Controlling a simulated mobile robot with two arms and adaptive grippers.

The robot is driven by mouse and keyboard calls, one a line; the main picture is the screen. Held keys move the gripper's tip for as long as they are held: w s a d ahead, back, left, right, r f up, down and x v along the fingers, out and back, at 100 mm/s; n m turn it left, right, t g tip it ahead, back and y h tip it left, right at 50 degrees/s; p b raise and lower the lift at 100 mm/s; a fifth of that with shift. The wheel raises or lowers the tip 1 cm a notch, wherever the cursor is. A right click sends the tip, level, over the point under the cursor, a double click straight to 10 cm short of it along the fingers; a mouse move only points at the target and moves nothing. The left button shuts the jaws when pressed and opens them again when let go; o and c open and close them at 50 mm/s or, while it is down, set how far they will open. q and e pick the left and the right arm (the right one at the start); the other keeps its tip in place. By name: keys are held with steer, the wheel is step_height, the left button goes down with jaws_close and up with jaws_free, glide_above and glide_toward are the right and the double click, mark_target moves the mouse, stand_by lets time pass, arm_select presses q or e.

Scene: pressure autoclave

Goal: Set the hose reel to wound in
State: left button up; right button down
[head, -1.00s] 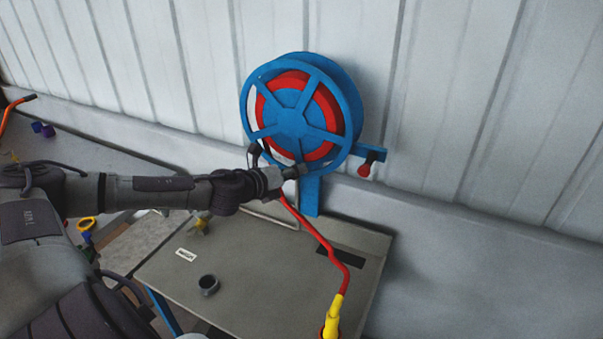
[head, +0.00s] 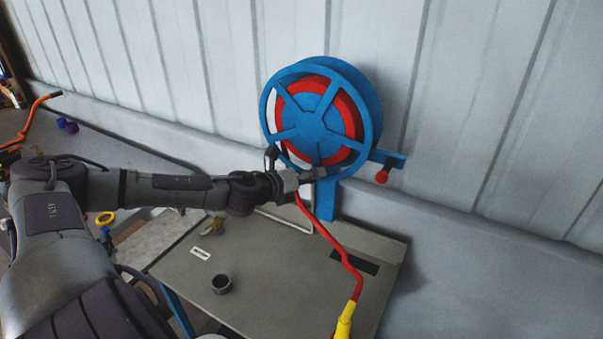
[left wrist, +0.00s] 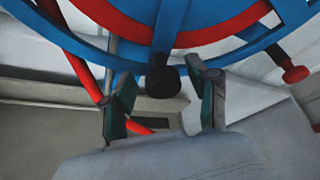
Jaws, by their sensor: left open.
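The blue hose reel (head: 297,134) with red hose wound inside is mounted at the corrugated wall. A red hose (head: 333,240) hangs from it to a yellow end piece (head: 345,318) at the bottom. My left gripper (head: 292,164) is open at the reel's lower rim. In the left wrist view, a black knob (left wrist: 160,80) on the reel's front lies between the open fingers (left wrist: 165,100), with gaps on both sides. Whether they touch it cannot be told.
Below the reel is a grey panel top (head: 255,300) with a dark cup-like ring (head: 221,284) and a small white label (head: 200,253). An orange hooked tool (head: 38,112) and small purple items (head: 67,125) lie far left. The wall right of the reel is clear.

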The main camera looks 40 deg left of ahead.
arm_select(q)
steer(key=v, duration=1.2)
stand_by(0.5)
